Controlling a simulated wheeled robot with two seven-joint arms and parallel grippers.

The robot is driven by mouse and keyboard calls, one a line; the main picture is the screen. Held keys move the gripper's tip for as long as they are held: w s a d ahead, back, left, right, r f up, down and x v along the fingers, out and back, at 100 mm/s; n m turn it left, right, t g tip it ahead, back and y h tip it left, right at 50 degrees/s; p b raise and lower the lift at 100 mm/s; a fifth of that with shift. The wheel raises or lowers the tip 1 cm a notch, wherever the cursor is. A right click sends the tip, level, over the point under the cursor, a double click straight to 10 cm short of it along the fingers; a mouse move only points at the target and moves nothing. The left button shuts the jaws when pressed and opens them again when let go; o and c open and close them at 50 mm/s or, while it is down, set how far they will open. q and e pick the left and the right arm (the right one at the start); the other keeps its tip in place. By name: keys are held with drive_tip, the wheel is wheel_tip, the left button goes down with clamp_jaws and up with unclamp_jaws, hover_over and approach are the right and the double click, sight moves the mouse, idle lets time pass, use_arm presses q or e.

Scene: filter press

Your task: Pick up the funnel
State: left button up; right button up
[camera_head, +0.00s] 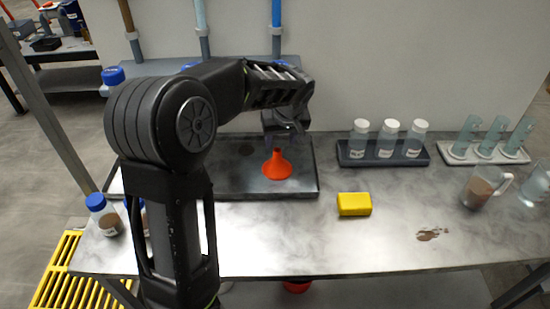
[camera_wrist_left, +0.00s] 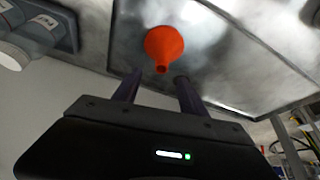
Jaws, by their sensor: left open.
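The orange funnel (camera_head: 277,166) stands wide end down, spout up, on the dark metal tray (camera_head: 225,185) near its right end. My left gripper (camera_head: 284,132) is above the funnel and a little behind its spout in the head view. In the left wrist view the funnel (camera_wrist_left: 164,46) lies just past the two fingertips (camera_wrist_left: 157,80), with its spout pointing toward the space between them. The fingers are apart with nothing between them. My left arm hides part of the tray. My right gripper is not in view.
A yellow sponge-like block (camera_head: 354,204) and a brown spill (camera_head: 431,234) lie on the bench to the right. A rack of white-capped bottles (camera_head: 383,158) and a rack of tilted cylinders (camera_head: 483,154) stand behind. Beakers (camera_head: 484,188) stand far right; blue-capped bottles (camera_head: 103,215) at left.

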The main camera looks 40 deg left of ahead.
sight(277, 150)
use_arm(q)
drive_tip(key=shift+x, duration=1.3)
drive_tip(key=shift+a+f+p, duration=0.2)
drive_tip(key=shift+f+p, duration=0.25)
drive_tip(key=shift+p, duration=0.2)
drive_tip(key=p+x, duration=0.1)
drive_tip(key=x, duration=0.3)
drive_tip(key=shift+f, duration=0.15)
